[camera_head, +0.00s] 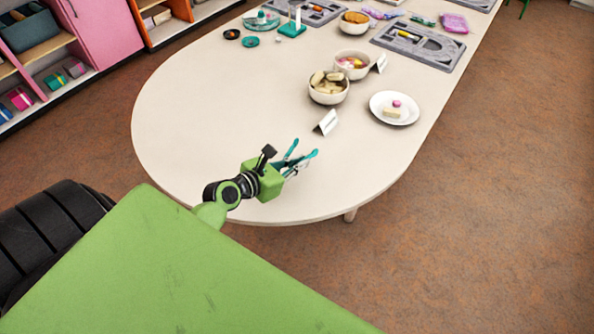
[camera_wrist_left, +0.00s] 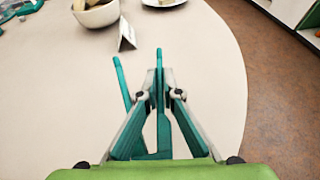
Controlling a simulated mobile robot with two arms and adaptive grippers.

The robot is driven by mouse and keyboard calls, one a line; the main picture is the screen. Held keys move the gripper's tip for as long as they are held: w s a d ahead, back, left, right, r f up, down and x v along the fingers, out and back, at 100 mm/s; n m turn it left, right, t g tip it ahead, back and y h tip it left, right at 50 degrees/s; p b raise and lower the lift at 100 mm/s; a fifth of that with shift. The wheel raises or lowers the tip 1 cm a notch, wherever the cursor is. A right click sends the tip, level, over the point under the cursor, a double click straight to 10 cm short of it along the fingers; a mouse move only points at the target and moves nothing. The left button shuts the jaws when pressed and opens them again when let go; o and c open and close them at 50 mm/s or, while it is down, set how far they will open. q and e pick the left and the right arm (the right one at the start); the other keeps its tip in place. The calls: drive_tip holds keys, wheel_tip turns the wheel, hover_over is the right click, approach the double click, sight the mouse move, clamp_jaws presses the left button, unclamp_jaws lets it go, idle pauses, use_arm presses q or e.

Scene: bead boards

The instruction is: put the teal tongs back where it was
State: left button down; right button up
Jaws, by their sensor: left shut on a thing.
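The teal tongs (camera_head: 311,155) are at my left gripper (camera_head: 287,166), over the near end of the cream table. In the left wrist view the tongs (camera_wrist_left: 120,78) show two spread teal arms. My left gripper (camera_wrist_left: 160,80) is shut on one arm, and the other arm stands free to its left. The fingers and palm hide part of the tongs. I cannot tell whether the tongs touch the table. My right gripper is not in view.
A small white card (camera_head: 327,122) stands just beyond the gripper. Behind it are a bowl of pale pieces (camera_head: 328,93) and a white plate (camera_head: 377,103). Grey boards (camera_head: 440,58) lie farther back. The table's left part is clear; its rounded edge (camera_head: 300,220) is close.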

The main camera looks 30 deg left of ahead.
sight(297, 175)
use_arm(q)
drive_tip(key=shift+w+a+f, duration=0.35)
drive_tip(key=shift+w+f, duration=0.1)
drive_tip(key=shift+f, duration=0.25)
drive_tip(key=f+b, duration=0.1)
drive_tip(key=f, duration=0.2)
drive_tip(key=shift+w+a+f+b, duration=0.2)
drive_tip(key=shift+a+b, duration=0.15)
drive_tip(key=shift+b, duration=0.05)
drive_tip(key=shift+f, duration=0.3)
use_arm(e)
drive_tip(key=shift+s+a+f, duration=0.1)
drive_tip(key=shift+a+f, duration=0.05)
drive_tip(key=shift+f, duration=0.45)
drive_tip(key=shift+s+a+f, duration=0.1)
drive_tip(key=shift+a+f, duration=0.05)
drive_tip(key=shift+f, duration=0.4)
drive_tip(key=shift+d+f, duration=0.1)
use_arm(q)
drive_tip(key=c, duration=2.2)
unclamp_jaws()
drive_tip(key=shift+f, duration=0.1)
drive_tip(key=shift+c, duration=0.2)
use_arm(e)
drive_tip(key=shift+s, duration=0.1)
